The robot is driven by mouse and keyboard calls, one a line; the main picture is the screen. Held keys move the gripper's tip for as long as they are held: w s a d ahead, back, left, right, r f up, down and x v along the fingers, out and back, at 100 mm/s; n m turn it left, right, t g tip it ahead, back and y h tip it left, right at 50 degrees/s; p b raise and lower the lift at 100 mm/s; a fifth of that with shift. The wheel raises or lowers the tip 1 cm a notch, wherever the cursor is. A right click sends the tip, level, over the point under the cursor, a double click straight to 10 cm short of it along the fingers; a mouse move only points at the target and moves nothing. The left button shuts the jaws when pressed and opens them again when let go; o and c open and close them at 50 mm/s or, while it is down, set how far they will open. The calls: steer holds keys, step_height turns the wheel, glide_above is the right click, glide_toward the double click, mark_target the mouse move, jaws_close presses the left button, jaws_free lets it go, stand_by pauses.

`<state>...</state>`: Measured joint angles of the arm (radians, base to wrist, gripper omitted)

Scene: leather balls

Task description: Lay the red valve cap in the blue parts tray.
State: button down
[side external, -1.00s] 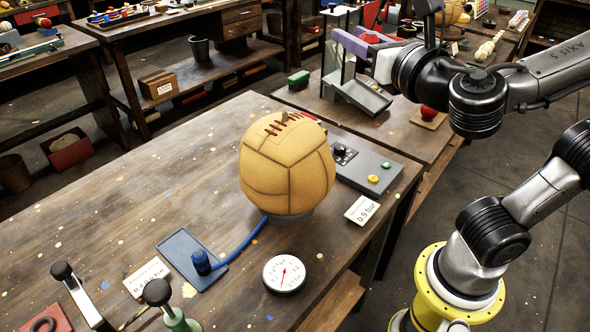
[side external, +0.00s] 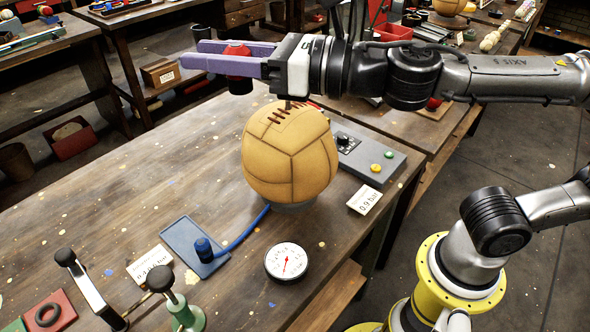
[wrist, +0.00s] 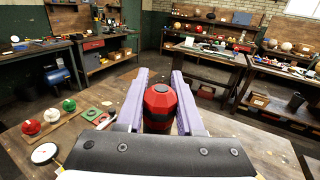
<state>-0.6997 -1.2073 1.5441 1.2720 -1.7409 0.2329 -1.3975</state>
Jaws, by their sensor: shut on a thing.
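The red valve cap (side external: 237,65), red with a dark lower part, is between the purple fingers of my gripper (side external: 205,57). The fingers are shut on its sides, and it hangs in the air above and behind the leather ball. The wrist view shows the cap (wrist: 160,100) between both fingers. The blue parts tray (side external: 181,237) lies flat on the bench, below and left of the ball, well below my gripper. A dark blue hose fitting (side external: 204,249) stands at its right part. I cannot make out the tray in the wrist view.
The tan laced ball (side external: 290,158) sits on the bench between my arm and the tray. A blue hose (side external: 243,237) runs from the fitting toward it. A gauge (side external: 286,261), a card (side external: 150,264) and a lever tool (side external: 88,290) stand near the tray. The bench's left part is clear.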

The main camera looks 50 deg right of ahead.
steer(key=s+a+r+n+g+y, duration=0.1)
steer(key=s+a+n+g+y, duration=0.1)
steer(key=a+y, duration=0.15)
steer(key=w+d+m+t+h, duration=0.2)
steer(key=w+d+h, duration=0.3)
steer(key=d, duration=0.8)
steer(key=w+d+m+t+h, duration=0.2)
steer(key=w+d+m+h, duration=0.2)
steer(key=d, duration=1)
steer(key=shift+w+m+h, duration=0.4)
steer(key=shift+m+h, duration=0.3)
steer(key=shift+h, duration=0.65)
steer(key=shift+a, duration=0.1)
